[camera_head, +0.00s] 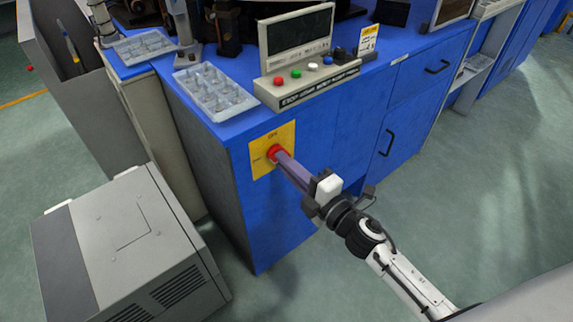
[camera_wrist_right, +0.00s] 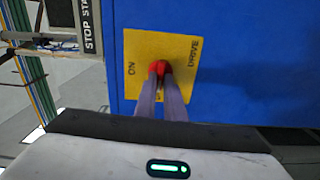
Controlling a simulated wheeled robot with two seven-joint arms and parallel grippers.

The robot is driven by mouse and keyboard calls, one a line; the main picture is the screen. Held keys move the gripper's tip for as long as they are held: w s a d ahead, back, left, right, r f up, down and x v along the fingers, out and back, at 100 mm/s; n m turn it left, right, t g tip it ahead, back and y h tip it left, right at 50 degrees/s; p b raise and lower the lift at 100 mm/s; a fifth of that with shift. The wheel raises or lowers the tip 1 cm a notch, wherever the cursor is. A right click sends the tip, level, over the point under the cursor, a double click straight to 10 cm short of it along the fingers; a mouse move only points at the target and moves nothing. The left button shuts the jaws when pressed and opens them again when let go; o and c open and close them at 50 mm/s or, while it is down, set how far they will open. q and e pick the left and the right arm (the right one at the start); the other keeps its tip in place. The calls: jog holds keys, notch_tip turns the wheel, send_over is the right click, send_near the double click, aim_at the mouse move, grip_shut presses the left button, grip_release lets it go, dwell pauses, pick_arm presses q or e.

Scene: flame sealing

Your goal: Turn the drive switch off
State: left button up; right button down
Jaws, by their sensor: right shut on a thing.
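The drive switch is a red knob (camera_head: 275,153) on a yellow plate (camera_head: 263,166) on the front of the blue cabinet. The plate (camera_wrist_right: 133,50) reads "ON" and "DRIVE" in the right wrist view, where the red knob (camera_wrist_right: 160,68) also shows. My right gripper (camera_head: 282,160) reaches to the plate from the lower right, its long fingers shut on the knob. In the right wrist view its fingertips (camera_wrist_right: 160,75) sit on both sides of the knob and hide part of it. My left gripper is not in view.
A control panel (camera_head: 308,88) with colored buttons and a tray (camera_head: 215,93) of small parts stand on the blue cabinet (camera_head: 350,125). A grey box (camera_head: 120,225) stands on the floor at the lower left. Open floor lies to the right.

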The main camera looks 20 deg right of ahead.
jog(key=shift+n, duration=0.4)
jog(key=c, duration=1.8)
grip_release()
jog(key=shift+c, duration=0.2)
jog(key=v, duration=1)
jog(key=shift+s, duration=0.2)
